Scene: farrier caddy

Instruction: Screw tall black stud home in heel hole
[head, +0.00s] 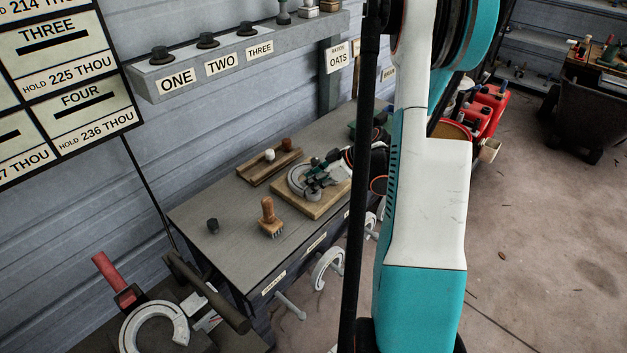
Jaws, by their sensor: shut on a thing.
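A grey horseshoe (296,181) lies on a square wooden board (316,206) on the bench. My gripper (314,180) reaches in from the right, low over the horseshoe. It is shut on what appears to be the tall black stud. The stud is mostly hidden by the fingers and too small to make out, so I cannot tell how deep it sits in the heel hole. The near right part of the shoe is also covered by the gripper.
A wooden tray (256,176) with a white and a brown piece lies behind. A labelled shelf (230,65) hangs above. The bench's left end is mostly clear.

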